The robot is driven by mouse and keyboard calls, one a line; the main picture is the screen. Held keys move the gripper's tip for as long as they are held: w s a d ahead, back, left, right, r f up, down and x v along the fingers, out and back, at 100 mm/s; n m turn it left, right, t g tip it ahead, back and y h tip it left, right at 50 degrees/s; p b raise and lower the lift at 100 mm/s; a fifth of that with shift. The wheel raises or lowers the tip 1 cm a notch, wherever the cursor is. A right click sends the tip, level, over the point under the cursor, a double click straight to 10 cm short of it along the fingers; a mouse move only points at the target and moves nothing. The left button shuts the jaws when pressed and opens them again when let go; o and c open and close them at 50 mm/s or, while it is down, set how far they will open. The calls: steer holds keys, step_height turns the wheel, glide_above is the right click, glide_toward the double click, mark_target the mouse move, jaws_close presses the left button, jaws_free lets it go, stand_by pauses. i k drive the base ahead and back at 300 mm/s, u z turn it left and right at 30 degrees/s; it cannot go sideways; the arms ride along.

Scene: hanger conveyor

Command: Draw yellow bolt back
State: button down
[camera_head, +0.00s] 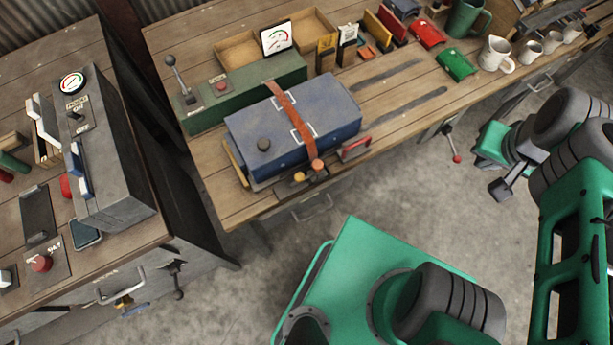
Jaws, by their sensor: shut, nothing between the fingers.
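A small yellow piece (299,177), which looks like the yellow bolt, sits at the front edge of the wooden bench. It is just below the blue case (335,108), beside an orange knob (317,165). Its exact position in its guide is too small to tell. My gripper (499,190) is at the right, over the floor in front of the bench. It is shut and empty, well apart from the yellow piece.
An orange-brown strap (290,110) crosses the blue case. A red-handled part (355,148) is right of the orange knob. A green lever box (250,92) stands behind. A grey machine (110,160) is at left. Floor (400,190) between bench and gripper is clear.

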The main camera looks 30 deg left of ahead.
mark_target(299, 178)
steer(key=k, duration=0.95)
steer(key=u, duration=1.9)
steer(key=i, duration=0.5)
steer(key=z, duration=0.05)
